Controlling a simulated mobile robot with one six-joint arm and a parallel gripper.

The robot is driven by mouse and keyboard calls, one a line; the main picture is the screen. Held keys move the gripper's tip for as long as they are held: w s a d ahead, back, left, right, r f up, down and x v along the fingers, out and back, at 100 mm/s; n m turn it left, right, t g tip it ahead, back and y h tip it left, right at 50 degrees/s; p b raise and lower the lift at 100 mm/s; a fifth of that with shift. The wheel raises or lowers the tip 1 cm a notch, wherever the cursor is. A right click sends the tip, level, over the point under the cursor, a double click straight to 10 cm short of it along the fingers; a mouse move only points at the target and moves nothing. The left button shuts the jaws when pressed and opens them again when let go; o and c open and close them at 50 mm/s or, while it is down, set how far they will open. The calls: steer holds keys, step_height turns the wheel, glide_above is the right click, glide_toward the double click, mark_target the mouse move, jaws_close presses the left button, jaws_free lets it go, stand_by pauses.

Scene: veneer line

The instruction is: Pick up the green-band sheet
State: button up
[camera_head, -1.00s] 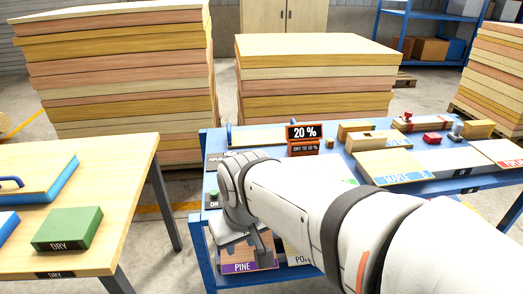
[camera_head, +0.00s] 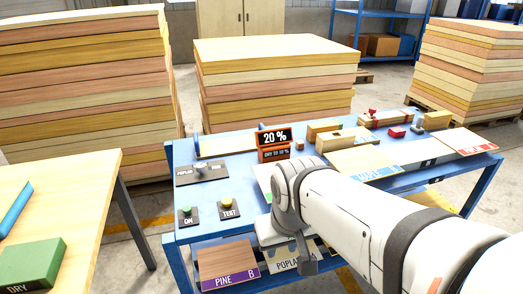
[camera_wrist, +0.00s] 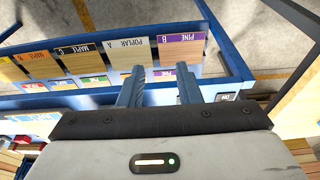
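In the head view my fingers are not clear.
The blue table (camera_head: 195,238) carries a 20 % sign (camera_head: 274,137), ON and TEST buttons, blocks and blue- and red-banded sheets. Labelled sheets, including a poplar one (camera_wrist: 129,52), stand on the lower level. A wooden table (camera_head: 75,190) with a green DRY block (camera_head: 33,266) is left.

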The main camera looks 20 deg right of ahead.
steer(key=w+d+f+m+t+h+b, duration=0.1)
steer(key=w+d+f+m+t, duration=0.3)
steer(key=w+d, duration=0.35)
steer(key=w+d+f+m+t+h+b, duration=0.1)
steer(key=w+d+f+m+t, duration=0.1)
steer(key=w+d+f+m, duration=0.55)
steer(key=w+d+f+m+t+b, duration=0.25)
steer(key=d+m+t, duration=0.25)
steer(key=m+t, duration=0.3)
steer(key=shift+n+t, duration=0.25)
steer(key=shift+t, duration=0.45)
steer(key=w+b, duration=0.1)
steer(key=w, duration=0.1)
steer(key=w+b, duration=0.1)
steer(key=w, duration=0.2)
steer(key=w+d+b, duration=0.1)
steer(key=w, duration=0.2)
steer(key=shift+w+f, duration=0.1)
steer(key=shift+f, duration=0.1)
